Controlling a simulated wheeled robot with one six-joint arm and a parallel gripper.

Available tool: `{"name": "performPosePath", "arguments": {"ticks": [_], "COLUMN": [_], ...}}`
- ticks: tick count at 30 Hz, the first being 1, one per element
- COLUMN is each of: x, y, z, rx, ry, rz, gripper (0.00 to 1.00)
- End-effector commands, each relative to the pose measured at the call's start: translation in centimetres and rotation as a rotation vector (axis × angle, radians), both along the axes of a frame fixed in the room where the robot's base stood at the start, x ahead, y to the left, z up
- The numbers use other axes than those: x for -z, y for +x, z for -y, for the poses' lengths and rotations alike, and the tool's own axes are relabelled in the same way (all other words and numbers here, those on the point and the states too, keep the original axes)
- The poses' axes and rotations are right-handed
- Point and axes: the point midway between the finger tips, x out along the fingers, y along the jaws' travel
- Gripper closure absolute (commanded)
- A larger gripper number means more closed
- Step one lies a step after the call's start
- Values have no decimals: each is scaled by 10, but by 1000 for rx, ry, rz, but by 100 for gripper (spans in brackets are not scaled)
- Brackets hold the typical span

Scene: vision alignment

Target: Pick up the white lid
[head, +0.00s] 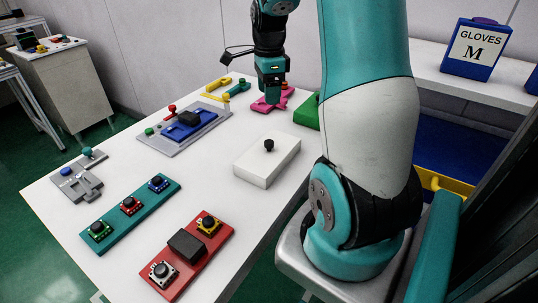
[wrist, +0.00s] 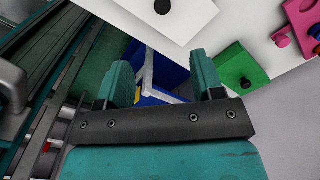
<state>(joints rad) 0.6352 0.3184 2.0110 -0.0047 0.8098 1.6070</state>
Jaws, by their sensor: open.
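The white lid (head: 262,168) is a flat white block with a black knob (head: 269,145) on top. It sits on the right side of the white table in the head view. In the wrist view the lid (wrist: 190,22) shows at the top edge, partly cut off, beyond the fingertips. My gripper (head: 271,98) is above the table's far end, behind the lid and apart from it. In the wrist view my gripper (wrist: 163,78) has its two teal fingers spread, with nothing between them.
A pink piece (head: 268,104) and a green block (head: 309,112) are near my gripper at the table's far end. A grey tray with a blue part (head: 190,128) lies left of the lid. Teal (head: 145,205) and red (head: 206,254) button boards are nearer. A blue bin (head: 450,150) stands right.

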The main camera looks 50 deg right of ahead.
Motion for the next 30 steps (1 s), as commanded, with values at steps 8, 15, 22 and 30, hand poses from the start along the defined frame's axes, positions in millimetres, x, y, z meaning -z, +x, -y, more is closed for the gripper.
{"name": "performPosePath", "arguments": {"ticks": [8, 15, 22, 30], "x": [52, 103, 123, 158], "y": [-4, -3, -2, 2], "z": [6, 5, 5, 4], "rx": [43, 40, 39, 39], "ry": [2, 2, -1, 1], "rz": [-11, -9, -6, -8], "gripper": [39, 39, 39, 39]}}
